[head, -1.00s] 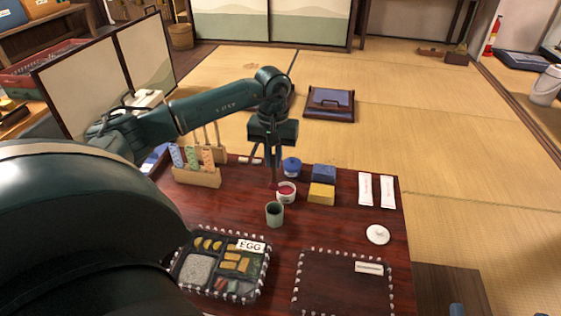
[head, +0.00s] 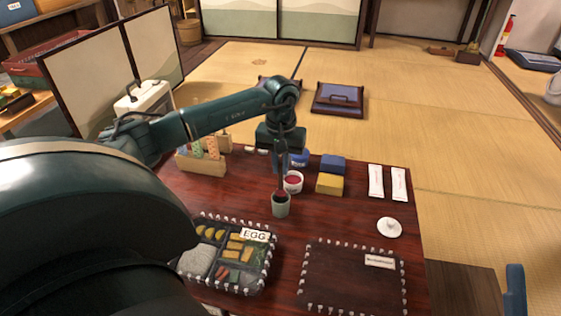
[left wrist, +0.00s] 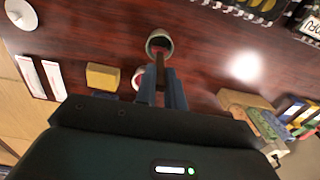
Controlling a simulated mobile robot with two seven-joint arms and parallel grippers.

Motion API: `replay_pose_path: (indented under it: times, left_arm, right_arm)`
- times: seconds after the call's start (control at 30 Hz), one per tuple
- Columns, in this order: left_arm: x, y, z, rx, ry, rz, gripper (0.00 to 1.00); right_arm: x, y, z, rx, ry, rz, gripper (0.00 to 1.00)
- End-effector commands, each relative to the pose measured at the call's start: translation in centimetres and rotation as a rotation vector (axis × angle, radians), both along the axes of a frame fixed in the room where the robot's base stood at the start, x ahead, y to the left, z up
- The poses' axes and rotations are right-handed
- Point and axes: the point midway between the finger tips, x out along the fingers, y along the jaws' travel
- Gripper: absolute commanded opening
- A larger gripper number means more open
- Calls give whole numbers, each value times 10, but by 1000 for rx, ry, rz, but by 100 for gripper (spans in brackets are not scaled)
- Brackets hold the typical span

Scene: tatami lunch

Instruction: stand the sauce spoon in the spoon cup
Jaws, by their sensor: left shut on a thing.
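My left gripper (head: 282,165) is shut on the dark sauce spoon (head: 281,187), which hangs down from the fingers. The spoon cup (head: 280,208) is a small grey-green cup standing on the table, directly below the spoon. The spoon's lower end overlaps the cup's mouth; I cannot tell how deep it reaches. In the left wrist view the brown spoon (left wrist: 160,66) sticks out between the fingers (left wrist: 161,85) towards the cup (left wrist: 159,41). The white sauce pot (head: 293,183) with red sauce stands just behind the cup. My right gripper is not seen.
A yellow block (head: 330,185) and a blue block (head: 333,165) stand right of the pot. A wooden rack (head: 203,165) is at the left. White packets (head: 376,182) lie at the right.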

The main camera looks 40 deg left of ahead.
Motion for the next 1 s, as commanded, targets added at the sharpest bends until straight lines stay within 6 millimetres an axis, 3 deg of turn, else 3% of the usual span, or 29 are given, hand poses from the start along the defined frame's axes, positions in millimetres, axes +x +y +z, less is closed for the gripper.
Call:
replay_pose_path:
  times: [0.4, 0.93, 0.97, 1.0]
  left_arm:
    - [0, 0, -33, 1, 0, 0, 0]
    - [0, 0, -40, 1, 0, 0, 0]
    - [0, 0, -40, 1, 0, 0, 11]
    - [0, 0, -40, 1, 0, 0, 15]
  right_arm:
    - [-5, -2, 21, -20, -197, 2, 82]
    - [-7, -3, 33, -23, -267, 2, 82]
    - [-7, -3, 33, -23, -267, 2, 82]
    - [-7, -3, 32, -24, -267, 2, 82]
